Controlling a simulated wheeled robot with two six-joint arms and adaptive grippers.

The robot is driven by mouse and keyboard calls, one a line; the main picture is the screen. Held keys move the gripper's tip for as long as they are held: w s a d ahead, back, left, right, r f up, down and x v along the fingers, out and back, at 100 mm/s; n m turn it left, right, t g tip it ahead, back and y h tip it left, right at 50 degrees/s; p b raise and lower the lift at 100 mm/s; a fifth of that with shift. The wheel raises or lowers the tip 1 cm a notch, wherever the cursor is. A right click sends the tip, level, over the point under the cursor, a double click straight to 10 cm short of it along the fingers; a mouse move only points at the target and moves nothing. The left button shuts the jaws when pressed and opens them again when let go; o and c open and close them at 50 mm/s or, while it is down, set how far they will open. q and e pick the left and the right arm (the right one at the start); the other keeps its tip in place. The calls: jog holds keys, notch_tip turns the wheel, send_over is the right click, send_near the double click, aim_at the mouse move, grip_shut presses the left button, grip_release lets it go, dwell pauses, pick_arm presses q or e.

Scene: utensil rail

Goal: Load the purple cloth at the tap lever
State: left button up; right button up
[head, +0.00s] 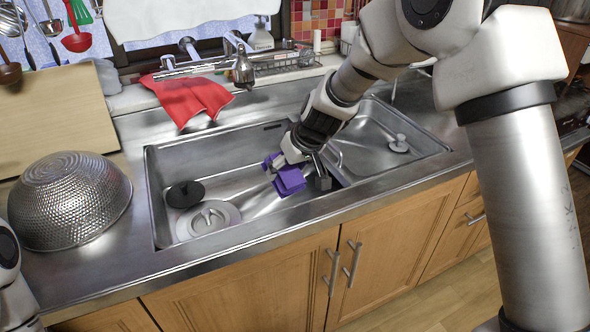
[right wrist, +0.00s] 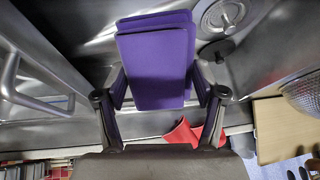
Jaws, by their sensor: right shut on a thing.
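The purple cloth (head: 290,181) shows as a folded, blocky piece over the sink in the head view. It also fills the upper middle of the right wrist view (right wrist: 157,62). My right gripper (head: 297,168) is shut on it, with one finger at each side in the right wrist view (right wrist: 158,88). The cloth is held over the middle of the sink, near its divider. The metal tap (head: 243,72) stands behind the sink, up and left of the gripper. I cannot tell clearly which of its upper parts is the lever. My left gripper is not in view.
A red cloth (head: 192,99) lies at the sink's back edge below the tap. The sink (head: 160,205) holds a black plug (head: 185,194) and a round drain cover (head: 208,220). A metal colander (head: 70,201) and a board (head: 50,120) are at left. A wire rack (head: 285,62) stands behind.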

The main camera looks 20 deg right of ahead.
jog(key=w+a+f+p, duration=0.1)
jog(key=w+a+p, duration=0.1)
jog(key=w, duration=0.3)
jog(key=w+a+f+p, duration=0.1)
jog(key=w+p, duration=0.2)
jog(key=w, duration=0.2)
jog(key=shift+a+p, duration=0.35)
jog(key=shift+p, duration=0.05)
